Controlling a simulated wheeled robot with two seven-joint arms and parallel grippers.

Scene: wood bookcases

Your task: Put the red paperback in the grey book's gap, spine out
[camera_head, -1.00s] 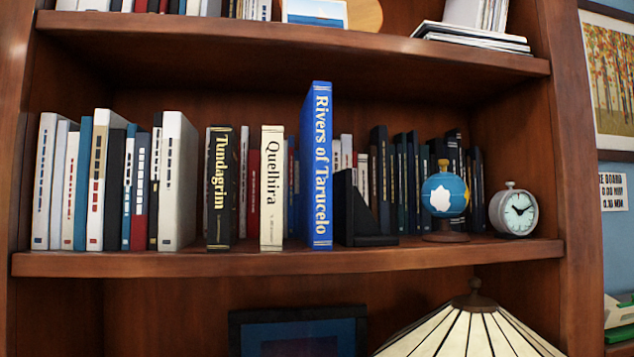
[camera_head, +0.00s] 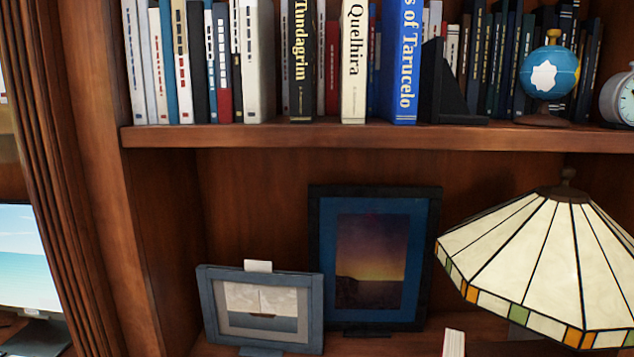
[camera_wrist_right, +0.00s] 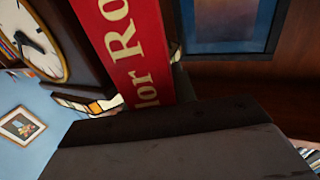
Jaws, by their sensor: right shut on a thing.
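The red paperback (camera_wrist_right: 130,45) shows in the right wrist view with large cream letters on its red face; part of it is hidden. My right gripper (camera_wrist_right: 185,120) is the dark shape across the lower part of that view, shut on the red paperback. In the head view, a small white and red block end (camera_head: 453,343) at the bottom edge may be the same book. On the upper shelf stand the black Tundagrim (camera_head: 300,60), cream Quelhira (camera_head: 353,60) and blue Rivers of Tarucelo (camera_head: 399,70), with narrow spaces between them. I cannot tell which space was the grey book's. My left gripper is not in view.
A black bookend (camera_head: 447,90) and a globe (camera_head: 549,72) stand right of the blue book. Below are two framed pictures (camera_head: 322,255) (camera_head: 205,300) and a wide glass lampshade (camera_head: 540,255). The shelf edge (camera_head: 350,137) runs across the front. A clock (camera_wrist_right: 35,40) shows in the wrist view.

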